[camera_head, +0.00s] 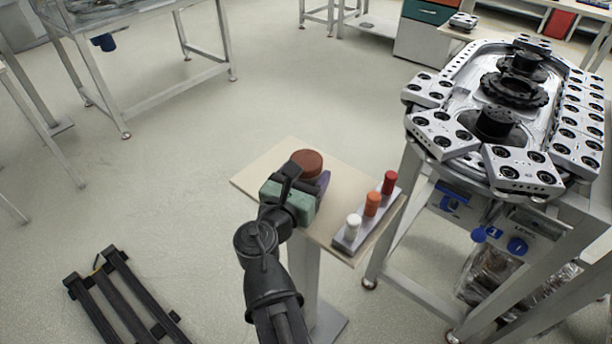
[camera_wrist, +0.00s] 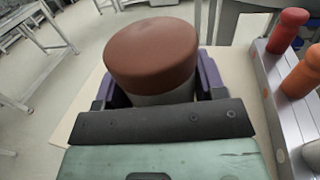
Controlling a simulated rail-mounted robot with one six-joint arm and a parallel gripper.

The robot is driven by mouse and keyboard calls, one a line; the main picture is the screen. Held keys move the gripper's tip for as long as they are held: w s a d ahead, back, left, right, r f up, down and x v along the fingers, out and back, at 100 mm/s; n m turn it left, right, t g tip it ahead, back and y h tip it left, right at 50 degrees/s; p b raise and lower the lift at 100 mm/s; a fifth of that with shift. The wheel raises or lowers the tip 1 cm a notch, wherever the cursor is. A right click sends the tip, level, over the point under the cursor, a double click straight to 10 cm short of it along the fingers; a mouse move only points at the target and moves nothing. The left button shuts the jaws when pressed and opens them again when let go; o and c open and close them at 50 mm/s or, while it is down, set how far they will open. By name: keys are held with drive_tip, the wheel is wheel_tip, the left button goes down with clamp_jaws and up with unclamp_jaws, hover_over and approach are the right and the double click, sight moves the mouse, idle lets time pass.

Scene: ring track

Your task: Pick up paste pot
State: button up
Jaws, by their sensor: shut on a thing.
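The paste pot (camera_head: 308,161) has a round brown lid and shows large in the wrist view (camera_wrist: 152,52), with a grey body below the lid. It is upright over the small beige table (camera_head: 262,178). My gripper (camera_head: 312,182) is shut on the pot, with a purple finger on each side of its body (camera_wrist: 160,86). The pot's base is hidden behind my gripper, so I cannot tell whether it touches the tabletop.
A grey rack (camera_head: 350,241) with white, orange and red capped pieces stands on the table's right side. The ring track (camera_head: 455,160) on its metal frame is close on the right. A black rail frame (camera_head: 122,295) lies on the floor at lower left. Open floor lies left of the table.

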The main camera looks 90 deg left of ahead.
drive_tip(key=shift+r, duration=0.1)
wheel_tip(320, 180, up, 20)
drive_tip(key=p, duration=2)
